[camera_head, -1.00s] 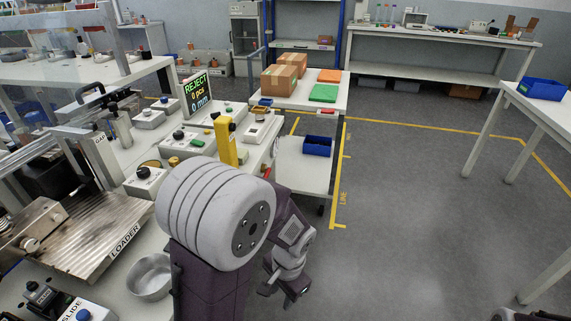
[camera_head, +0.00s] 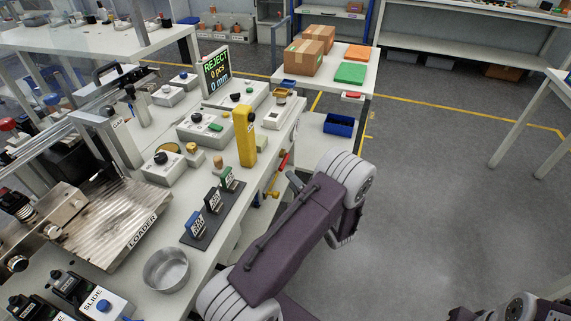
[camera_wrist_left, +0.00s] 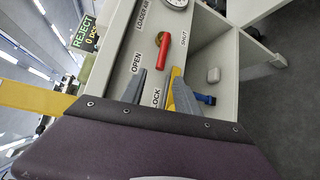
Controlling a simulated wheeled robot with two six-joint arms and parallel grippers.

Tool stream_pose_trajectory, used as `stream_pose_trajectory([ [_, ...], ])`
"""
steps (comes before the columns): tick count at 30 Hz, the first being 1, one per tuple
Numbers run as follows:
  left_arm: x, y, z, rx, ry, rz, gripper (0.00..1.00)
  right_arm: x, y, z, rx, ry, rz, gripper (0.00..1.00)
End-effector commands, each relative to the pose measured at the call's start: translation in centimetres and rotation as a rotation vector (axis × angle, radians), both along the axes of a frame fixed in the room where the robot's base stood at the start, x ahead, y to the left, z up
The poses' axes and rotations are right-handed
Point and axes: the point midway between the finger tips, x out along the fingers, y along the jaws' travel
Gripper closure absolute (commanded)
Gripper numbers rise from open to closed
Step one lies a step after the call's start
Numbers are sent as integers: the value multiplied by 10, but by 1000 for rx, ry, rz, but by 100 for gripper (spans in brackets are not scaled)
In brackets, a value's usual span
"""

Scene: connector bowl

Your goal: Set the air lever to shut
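The red air lever (camera_wrist_left: 162,50) is on a pale panel in the left wrist view, below a round gauge. Its handle points down the picture toward my gripper, between the OPEN label at left and the SHUT label at right. In the head view the red handle (camera_head: 283,162) shows on the bench's right side. My left gripper (camera_wrist_left: 158,80) is open in the wrist view, two dark fingers apart, below the lever's end and not holding it. In the head view it is mostly hidden by my arm (camera_head: 295,183). My right arm shows only partly at the bottom right.
A yellow part with a blue end (camera_wrist_left: 205,98) sits beside the right finger, near a LOCK label. A yellow post (camera_head: 245,136) stands at the bench edge above the panel. A metal bowl (camera_head: 166,270) is on the bench. Floor to the right is clear.

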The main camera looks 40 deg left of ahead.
Motion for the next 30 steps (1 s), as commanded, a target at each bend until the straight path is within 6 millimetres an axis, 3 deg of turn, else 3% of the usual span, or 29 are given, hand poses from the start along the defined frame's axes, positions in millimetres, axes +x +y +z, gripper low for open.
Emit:
stream_pose_trajectory([
  [7,13,0,-3,42,35,-56,62,0,0,-2,0,0,0,64],
  [15,37,47,-12,40,32,-51,62,0,0,-17,0,0,0,64],
  [21,50,71,-14,39,32,-54,62,0,0,-22,0,0,0,64],
  [30,52,74,-14,39,35,-56,62,0,0,-22,0,0,0,64],
])
